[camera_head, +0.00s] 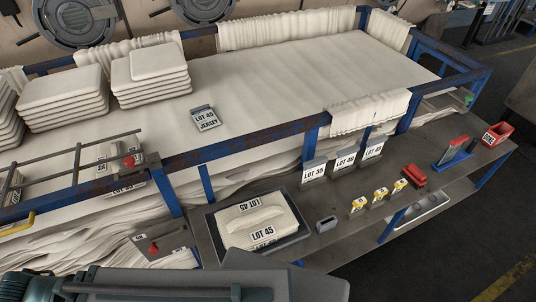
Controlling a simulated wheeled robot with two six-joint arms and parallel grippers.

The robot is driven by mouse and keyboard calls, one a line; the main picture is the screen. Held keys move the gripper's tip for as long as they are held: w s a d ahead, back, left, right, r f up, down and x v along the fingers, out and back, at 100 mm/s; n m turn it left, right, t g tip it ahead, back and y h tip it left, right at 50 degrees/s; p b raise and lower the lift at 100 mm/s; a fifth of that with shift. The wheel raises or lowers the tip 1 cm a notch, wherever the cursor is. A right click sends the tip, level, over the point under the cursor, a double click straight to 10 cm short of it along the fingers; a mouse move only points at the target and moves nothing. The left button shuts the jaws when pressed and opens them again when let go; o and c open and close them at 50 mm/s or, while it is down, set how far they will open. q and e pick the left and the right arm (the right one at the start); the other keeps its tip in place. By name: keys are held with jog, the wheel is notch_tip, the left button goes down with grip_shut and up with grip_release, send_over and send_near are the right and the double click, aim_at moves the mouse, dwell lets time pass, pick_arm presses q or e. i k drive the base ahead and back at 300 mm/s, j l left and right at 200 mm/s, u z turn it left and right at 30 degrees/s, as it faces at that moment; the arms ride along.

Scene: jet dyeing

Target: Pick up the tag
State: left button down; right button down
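A tag (205,118) with a dark top edge and the print "LOT 45 JERSEY" lies on the white cloth in the blue-framed truck. Three more tags stand in a row on the grey shelf in front of the truck: LOT 35 (314,172), LOT 40 (345,159) and one at the right (373,150) that seems to read LOT 45. A white folded bundle labelled LOT 45 (263,218) sits on a dark tray (220,244). Neither of my grippers shows; no fingertips are visible.
The truck's blue rail (240,140) runs between the cloth and the shelf (350,240). Folded white stacks (150,78) stand at the cloth's left. Small yellow-topped holders (380,195), a red block (414,176) and a red bin (497,134) stand on the shelf.

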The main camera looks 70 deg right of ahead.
aim_at(357, 203)
jog(key=j+z, duration=0.1)
jog(key=z, duration=3.5)
